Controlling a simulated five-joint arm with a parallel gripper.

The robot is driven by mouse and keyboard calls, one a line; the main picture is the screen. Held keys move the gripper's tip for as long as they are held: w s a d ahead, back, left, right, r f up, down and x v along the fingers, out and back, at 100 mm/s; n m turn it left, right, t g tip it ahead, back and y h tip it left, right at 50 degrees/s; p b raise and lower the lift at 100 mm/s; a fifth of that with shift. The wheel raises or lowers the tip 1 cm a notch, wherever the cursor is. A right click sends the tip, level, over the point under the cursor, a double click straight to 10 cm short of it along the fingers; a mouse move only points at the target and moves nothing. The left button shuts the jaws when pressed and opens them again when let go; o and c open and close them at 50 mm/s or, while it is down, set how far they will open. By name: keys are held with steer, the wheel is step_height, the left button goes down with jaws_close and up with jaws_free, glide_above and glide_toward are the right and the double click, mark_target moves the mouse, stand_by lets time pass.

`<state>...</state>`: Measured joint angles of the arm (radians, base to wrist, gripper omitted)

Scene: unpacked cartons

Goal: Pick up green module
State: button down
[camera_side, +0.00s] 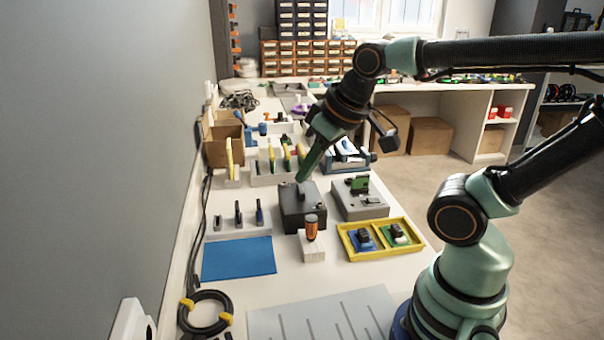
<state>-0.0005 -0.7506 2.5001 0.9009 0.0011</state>
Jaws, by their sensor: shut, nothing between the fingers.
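A green module (390,239) with a dark block on top lies in the right compartment of the yellow tray (345,241). A blue module (356,244) with a dark block lies in the left compartment. Another small green part (358,182) stands upright on the grey box (362,211) behind the tray. My gripper (302,178) is shut and empty. It points down at the top of the black box (302,214), left of and behind the tray. I cannot tell whether the tips touch the box.
An orange-and-black cylinder (311,229) stands on a white block (312,250) in front of the black box. A blue mat (238,259) and a rack of dark tools (238,219) are at left. A grey slotted plate (325,315) lies in front. A cable coil (206,328) is at front left.

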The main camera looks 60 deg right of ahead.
steer(key=c, duration=0.8)
jaws_free()
